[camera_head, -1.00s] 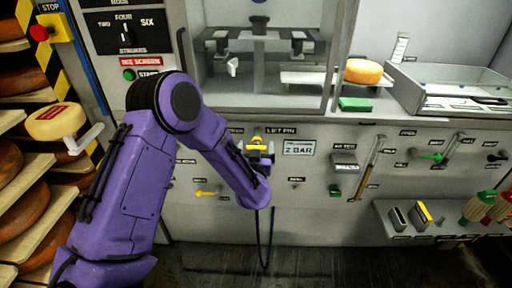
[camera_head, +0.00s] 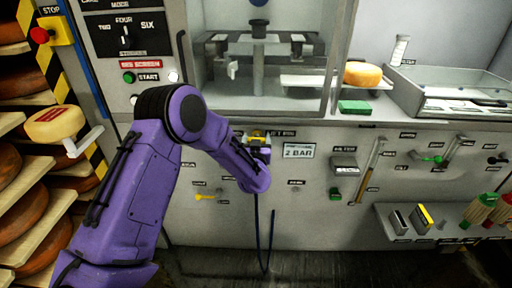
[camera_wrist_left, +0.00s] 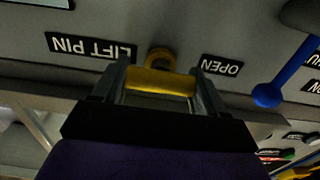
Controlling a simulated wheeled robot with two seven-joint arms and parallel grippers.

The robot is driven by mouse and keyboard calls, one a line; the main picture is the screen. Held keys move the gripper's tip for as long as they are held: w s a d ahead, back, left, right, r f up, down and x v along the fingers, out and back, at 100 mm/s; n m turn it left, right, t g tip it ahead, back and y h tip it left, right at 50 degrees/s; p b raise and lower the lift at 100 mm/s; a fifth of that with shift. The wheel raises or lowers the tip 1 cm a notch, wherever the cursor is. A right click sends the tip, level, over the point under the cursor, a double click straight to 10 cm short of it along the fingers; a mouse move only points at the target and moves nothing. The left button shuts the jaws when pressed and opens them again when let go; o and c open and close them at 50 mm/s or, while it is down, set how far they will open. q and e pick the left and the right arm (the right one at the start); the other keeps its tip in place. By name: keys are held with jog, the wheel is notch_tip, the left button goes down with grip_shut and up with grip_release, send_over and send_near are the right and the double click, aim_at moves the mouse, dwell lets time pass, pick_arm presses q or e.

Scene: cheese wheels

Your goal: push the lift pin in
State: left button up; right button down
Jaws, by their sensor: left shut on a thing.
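The lift pin (camera_wrist_left: 160,58) has a yellow ring end and a yellow cross bar. It sits at the grey machine front, beside the "LIFT PIN" label (camera_wrist_left: 91,47), which appears upside down in the left wrist view. My left gripper (camera_wrist_left: 160,84) is shut on the yellow bar, one finger at each end. In the head view my left gripper (camera_head: 257,146) is against the panel below the window, and only a little yellow shows. How deep the pin sits cannot be told. My right gripper is not in view.
A "2 BAR" sign (camera_head: 299,150) is just right of my gripper. A blue cord (camera_head: 258,235) hangs below it. A blue-knobbed lever (camera_wrist_left: 268,95) is near in the wrist view. A yellow handle (camera_head: 205,197) is lower left. Cheese shelves (camera_head: 30,210) stand far left.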

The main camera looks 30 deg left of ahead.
pick_arm(q)
jog(key=shift+a+r, duration=0.1)
jog(key=shift+r, duration=0.05)
jog(key=o, duration=1.4)
jog(key=shift+w, duration=0.1)
jog(key=shift+w+f, duration=0.1)
jog(key=shift+f, duration=0.15)
jog(key=b+v, duration=0.1)
jog(key=v, duration=0.9)
jog(key=shift+s, duration=0.2)
